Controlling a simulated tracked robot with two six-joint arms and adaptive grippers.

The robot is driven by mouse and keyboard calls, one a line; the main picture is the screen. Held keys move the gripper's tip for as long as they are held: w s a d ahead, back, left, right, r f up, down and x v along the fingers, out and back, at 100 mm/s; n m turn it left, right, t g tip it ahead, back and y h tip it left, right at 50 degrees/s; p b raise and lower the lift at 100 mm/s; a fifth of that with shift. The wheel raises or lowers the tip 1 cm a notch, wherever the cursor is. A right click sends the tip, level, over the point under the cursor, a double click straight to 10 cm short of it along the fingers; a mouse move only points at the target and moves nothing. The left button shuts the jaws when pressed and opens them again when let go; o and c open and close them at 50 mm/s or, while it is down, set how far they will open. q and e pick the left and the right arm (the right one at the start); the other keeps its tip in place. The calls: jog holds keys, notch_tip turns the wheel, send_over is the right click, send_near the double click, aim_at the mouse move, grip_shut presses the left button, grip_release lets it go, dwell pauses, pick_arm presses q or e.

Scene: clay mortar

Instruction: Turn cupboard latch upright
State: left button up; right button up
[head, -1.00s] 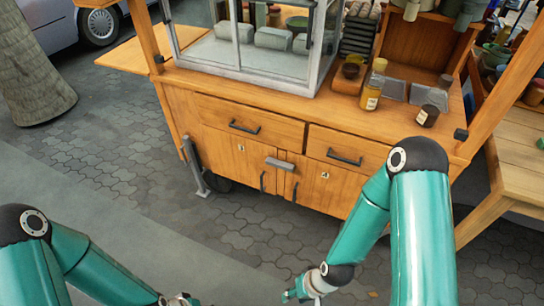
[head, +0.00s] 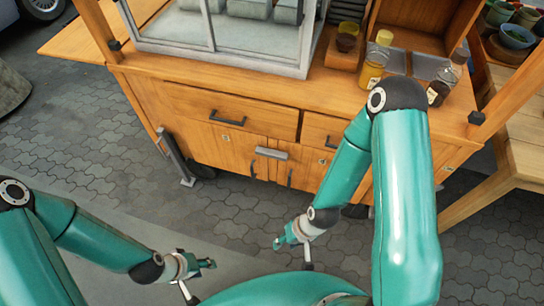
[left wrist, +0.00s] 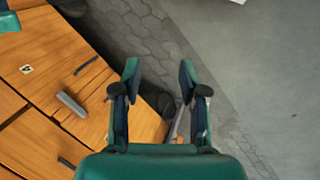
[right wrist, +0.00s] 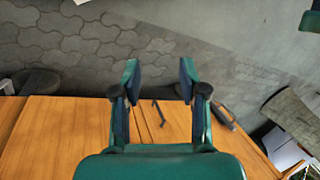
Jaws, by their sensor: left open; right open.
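The cupboard latch (head: 271,153) is a short grey bar lying across the seam of the two lower doors of the wooden cart, close to horizontal in the head view. It also shows in the left wrist view (left wrist: 71,104), left of the fingers. My left gripper (head: 210,264) is open and empty, in front of and below the cupboard. My right gripper (head: 278,243) is open and empty, below the latch and apart from the doors. Its open fingers show in the right wrist view (right wrist: 160,80). I cannot pick out the latch surely there.
Dark drawer handles (head: 226,119) sit above the doors, and two dark door handles hang below the latch. A grey post (head: 176,158) stands at the cart's left corner. Bottles (head: 373,65) stand on the counter. A wooden table (head: 510,175) is at right. The pavement in front is clear.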

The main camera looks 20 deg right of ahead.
pick_arm(q)
jog(key=shift+o, duration=1.4)
jog(key=shift+f, duration=0.2)
pick_arm(e)
jog(key=shift+o, duration=0.2)
jog(key=shift+w+f, duration=0.1)
jog(key=shift+f, duration=0.05)
pick_arm(q)
jog(key=shift+o, duration=1.2)
notch_tip(320, 180, down, 8)
jog(key=b, duration=0.8)
jog(key=shift+f+b, duration=0.2)
jog(key=shift+b, duration=0.2)
pick_arm(e)
jog(key=m+t+h+b, duration=0.8)
jog(key=m+t+b, duration=0.95)
jog(key=b, duration=1.65)
send_near(271, 157)
jog(key=shift+m+g, duration=0.25)
jog(key=shift+m, duration=0.2)
jog(key=b+x, duration=0.1)
jog(key=x, duration=0.3)
jog(key=b+x, duration=0.1)
jog(key=x, duration=0.4)
jog(key=shift+w+d+r, duration=0.1)
jog(key=shift+w+r, duration=0.1)
jog(key=shift+w, duration=0.1)
pick_arm(q)
notch_tip(271, 157, down, 36)
jog(key=shift+f, duration=0.2)
